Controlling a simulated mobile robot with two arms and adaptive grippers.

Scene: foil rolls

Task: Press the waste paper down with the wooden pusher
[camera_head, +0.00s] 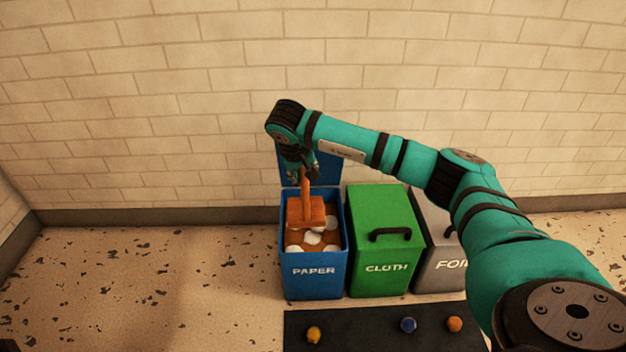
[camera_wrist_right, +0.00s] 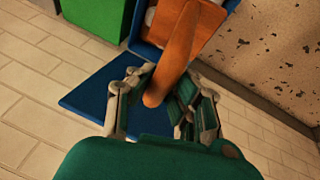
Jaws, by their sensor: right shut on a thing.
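The wooden pusher (camera_head: 306,211) is orange-brown with an upright handle and a block at its foot. My right gripper (camera_head: 304,172) is shut on the handle's upper part from above; the right wrist view also shows the fingers (camera_wrist_right: 160,98) around the handle (camera_wrist_right: 168,68). The block is inside the open blue PAPER bin (camera_head: 313,283), at its back left, over the waste paper (camera_head: 312,238). White and brown pieces of paper show in front of and beside the block. Whether the block touches the paper beneath it is hidden. My left gripper is not in view.
The PAPER bin's blue lid (camera_head: 325,172) stands open at the back, near my gripper. A closed green CLOTH bin (camera_head: 381,240) and a grey FOIL bin (camera_head: 441,262) stand to the right. A dark mat (camera_head: 365,335) with small balls lies in front. Floor at left is clear.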

